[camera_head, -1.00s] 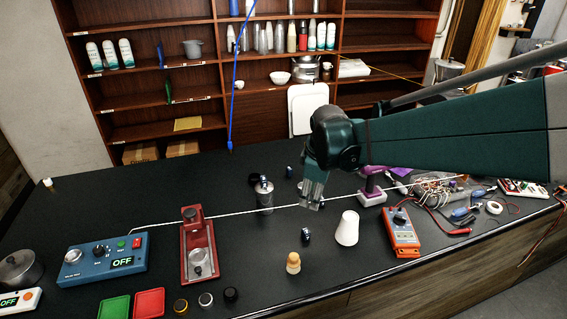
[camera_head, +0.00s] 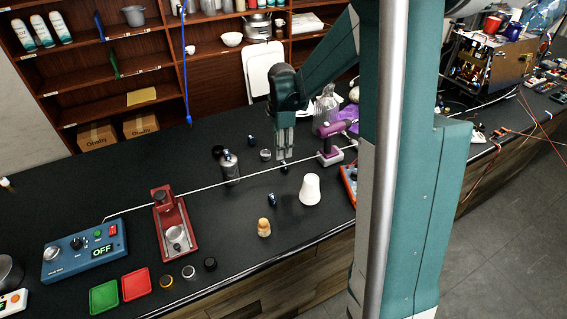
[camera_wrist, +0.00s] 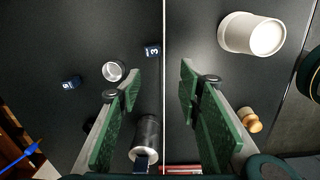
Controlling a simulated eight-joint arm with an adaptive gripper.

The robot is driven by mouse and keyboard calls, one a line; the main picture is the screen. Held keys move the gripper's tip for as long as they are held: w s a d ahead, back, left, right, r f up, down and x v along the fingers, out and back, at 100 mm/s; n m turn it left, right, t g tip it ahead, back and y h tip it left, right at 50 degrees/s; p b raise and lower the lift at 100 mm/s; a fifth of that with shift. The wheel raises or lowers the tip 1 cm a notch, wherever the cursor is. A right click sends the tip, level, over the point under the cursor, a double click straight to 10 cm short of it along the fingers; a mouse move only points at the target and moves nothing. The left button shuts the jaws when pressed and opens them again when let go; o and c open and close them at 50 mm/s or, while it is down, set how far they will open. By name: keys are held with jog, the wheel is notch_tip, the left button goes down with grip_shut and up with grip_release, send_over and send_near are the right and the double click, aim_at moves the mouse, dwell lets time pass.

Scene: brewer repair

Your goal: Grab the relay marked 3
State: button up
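A small dark blue relay marked 3 (camera_wrist: 152,50) lies on the black table, just left of the white cord in the wrist view. In the head view it appears as a small dark piece (camera_head: 284,168) right under my gripper (camera_head: 285,157). My gripper (camera_wrist: 158,75) is open and empty, its green-padded fingers wide apart and pointing down; the relay shows between and beyond the fingertips. A second blue relay (camera_wrist: 71,83), its mark reading like 9 or 6, lies farther left. A third dark blue relay (camera_head: 274,199) lies nearer the front edge, its mark unreadable.
A white cord (camera_head: 205,188) runs across the table beneath the gripper. A small silver cup (camera_wrist: 113,71) stands beside the relays. A metal canister (camera_head: 230,167), purple tool (camera_head: 333,149), white cup (camera_head: 310,189) and wooden tamper-like piece (camera_head: 264,227) stand around.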

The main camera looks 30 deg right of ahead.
aim_at(284, 162)
jog(key=shift+w+d+f+n+g+p, duration=0.3)
jog(key=shift+w+d+f+n+p, duration=0.6)
jog(key=shift+w+d+f, duration=0.15)
jog(key=shift+f, duration=0.1)
jog(key=shift+s+f, duration=0.1)
jog(key=shift+f, duration=1.15)
jog(key=shift+d+f, duration=0.1)
jog(key=shift+f, duration=2.5)
jog(key=c, duration=0.9)
